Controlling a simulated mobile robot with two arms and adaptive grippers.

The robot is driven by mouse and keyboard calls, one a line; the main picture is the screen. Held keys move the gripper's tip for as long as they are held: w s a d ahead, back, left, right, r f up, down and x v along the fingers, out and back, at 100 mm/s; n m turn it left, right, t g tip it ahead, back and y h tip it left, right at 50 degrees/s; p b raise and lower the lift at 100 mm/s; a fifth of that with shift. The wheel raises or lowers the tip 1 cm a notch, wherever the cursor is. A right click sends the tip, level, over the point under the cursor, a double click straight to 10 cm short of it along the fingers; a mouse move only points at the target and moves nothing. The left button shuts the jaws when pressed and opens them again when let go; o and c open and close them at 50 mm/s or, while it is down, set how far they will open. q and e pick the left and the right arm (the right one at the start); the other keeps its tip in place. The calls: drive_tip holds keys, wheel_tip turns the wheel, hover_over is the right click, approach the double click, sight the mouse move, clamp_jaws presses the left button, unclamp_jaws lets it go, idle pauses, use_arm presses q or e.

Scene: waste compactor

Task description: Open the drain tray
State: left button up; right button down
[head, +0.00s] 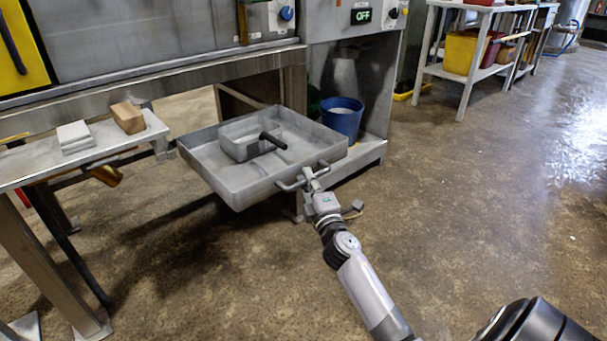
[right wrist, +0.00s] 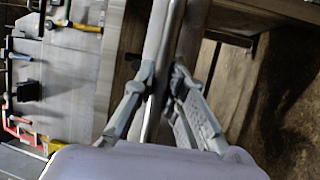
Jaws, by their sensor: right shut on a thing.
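The drain tray (head: 235,185) is a square grey metal tray under the compactor. It is pulled out toward me, with most of its inside showing. A smaller box (head: 238,133) with a black handle (head: 272,141) sits inside it. The tray's bar handle (head: 290,184) is on its front right side. My right gripper (head: 310,176) is at this handle, with its fingers around the bar. In the right wrist view, the fingers (right wrist: 158,88) close on both sides of the metal bar (right wrist: 168,50). My left gripper is not in view.
A side shelf (head: 95,150) with a brown block (head: 128,117) and pale pads (head: 74,136) stands to the left. A blue bucket (head: 342,118) stands on the low shelf behind the tray. Open wet floor (head: 480,200) lies to the right.

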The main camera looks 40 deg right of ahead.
drive_tip(key=shift+s, duration=0.5)
drive_tip(key=c, duration=1.9)
unclamp_jaws()
drive_tip(key=v, duration=1.2)
